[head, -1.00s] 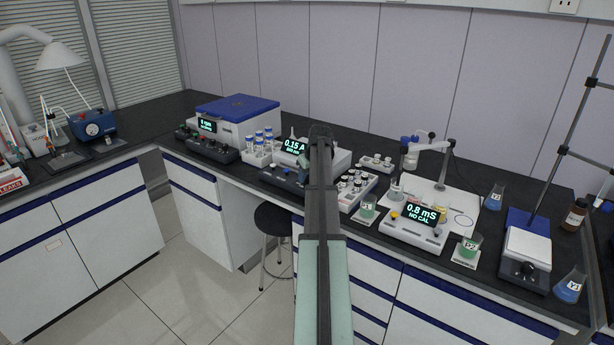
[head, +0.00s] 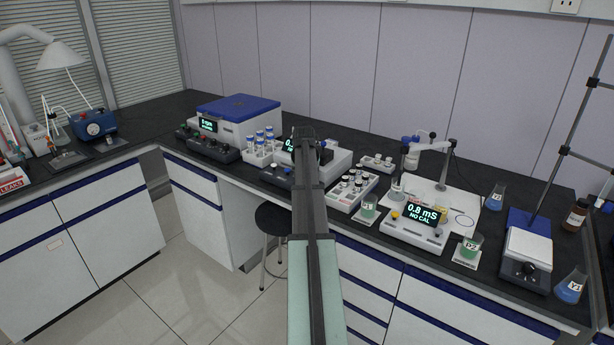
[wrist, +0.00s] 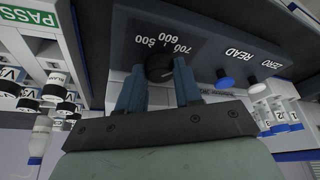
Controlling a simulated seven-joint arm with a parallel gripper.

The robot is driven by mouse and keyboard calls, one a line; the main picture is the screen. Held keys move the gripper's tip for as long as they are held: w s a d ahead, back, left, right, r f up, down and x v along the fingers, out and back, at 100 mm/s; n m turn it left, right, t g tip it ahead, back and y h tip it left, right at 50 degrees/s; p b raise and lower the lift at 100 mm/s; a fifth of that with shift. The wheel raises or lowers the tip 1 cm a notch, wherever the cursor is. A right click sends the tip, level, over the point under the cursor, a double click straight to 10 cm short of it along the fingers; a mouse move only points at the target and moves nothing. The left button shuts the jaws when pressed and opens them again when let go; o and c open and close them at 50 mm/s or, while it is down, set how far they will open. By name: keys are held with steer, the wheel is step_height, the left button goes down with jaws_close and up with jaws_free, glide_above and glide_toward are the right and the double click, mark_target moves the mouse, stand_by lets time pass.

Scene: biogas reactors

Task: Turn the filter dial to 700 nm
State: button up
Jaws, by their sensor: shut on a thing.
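The filter dial (wrist: 158,68) is a small black knob on a dark panel (wrist: 200,40) in the wrist view, with the marks 500, 600 and 700 printed around it, upside down. My gripper (wrist: 160,76) has its two blue fingers on either side of the dial and is shut on it. The dial's pointer is too small to read for certain. In the head view the photometer (head: 340,162) stands mid-bench, its display (head: 288,145) mostly covered by my arm. My arm also hides the dial and gripper there.
A blue READ button (wrist: 225,83) and a white ZERO button (wrist: 257,88) sit beside the dial. A rack of dark-capped vials (head: 336,205) stands close to the right, and a rack of blue-capped tubes (head: 257,157) to the left. A stool (head: 272,217) stands below.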

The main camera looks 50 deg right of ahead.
steer(key=shift+m, duration=0.4)
steer(key=o, duration=0.8)
steer(key=shift+c, duration=0.2)
steer(key=v, duration=1.4)
steer(key=shift+w, duration=0.2)
